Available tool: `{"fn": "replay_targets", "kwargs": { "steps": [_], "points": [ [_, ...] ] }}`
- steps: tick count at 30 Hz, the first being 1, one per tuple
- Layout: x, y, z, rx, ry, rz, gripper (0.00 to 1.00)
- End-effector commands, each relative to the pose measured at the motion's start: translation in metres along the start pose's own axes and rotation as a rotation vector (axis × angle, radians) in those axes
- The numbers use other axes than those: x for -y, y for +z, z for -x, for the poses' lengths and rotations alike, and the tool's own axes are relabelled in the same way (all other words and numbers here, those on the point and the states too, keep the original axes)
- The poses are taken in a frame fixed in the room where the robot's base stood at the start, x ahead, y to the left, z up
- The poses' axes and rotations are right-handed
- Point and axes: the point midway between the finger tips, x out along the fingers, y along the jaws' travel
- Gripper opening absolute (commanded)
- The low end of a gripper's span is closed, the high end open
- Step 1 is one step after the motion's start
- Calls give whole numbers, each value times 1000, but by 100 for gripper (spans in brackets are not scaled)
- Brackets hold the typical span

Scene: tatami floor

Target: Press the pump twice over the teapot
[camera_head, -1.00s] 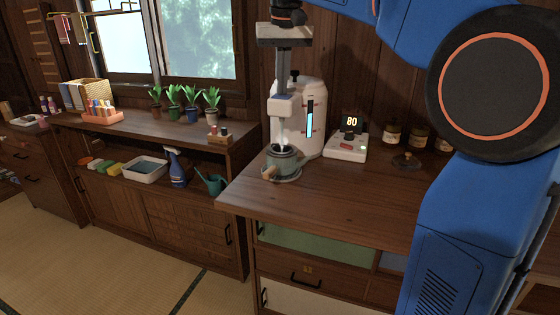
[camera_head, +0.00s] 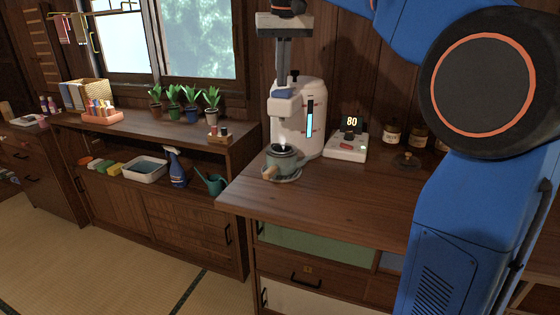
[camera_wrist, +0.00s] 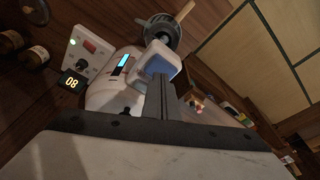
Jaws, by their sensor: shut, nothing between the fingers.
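The white pump dispenser (camera_head: 308,116) stands on the wooden counter, with a lit blue level strip on its front. Its spout head with a blue top pad (camera_head: 281,92) juts out to the left, and the pad also shows in the wrist view (camera_wrist: 158,66). The grey-green teapot (camera_head: 283,161), lid off, sits on a round base beneath the spout; it also shows in the wrist view (camera_wrist: 163,30). No stream shows. My gripper (camera_head: 283,84) points down, shut and empty, right over the pad (camera_wrist: 163,82); whether it touches is unclear.
A white unit (camera_head: 345,147) reading 80 stands right of the dispenser. A dark lid (camera_head: 406,160) and several jars (camera_head: 392,134) are farther right. The counter front (camera_head: 330,190) is clear. Potted plants (camera_head: 190,103) line the lower shelf at left.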

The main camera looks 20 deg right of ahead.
Motion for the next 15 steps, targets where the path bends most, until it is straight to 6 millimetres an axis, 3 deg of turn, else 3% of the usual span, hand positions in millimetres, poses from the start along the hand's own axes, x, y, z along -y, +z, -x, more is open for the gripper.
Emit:
{"fn": "replay_targets", "kwargs": {
  "steps": [7, 15],
  "points": [
    [0, -1, 2, -1, 0, 0, 0],
    [0, -5, 23, -2, 0, 0, 0]
  ]
}}
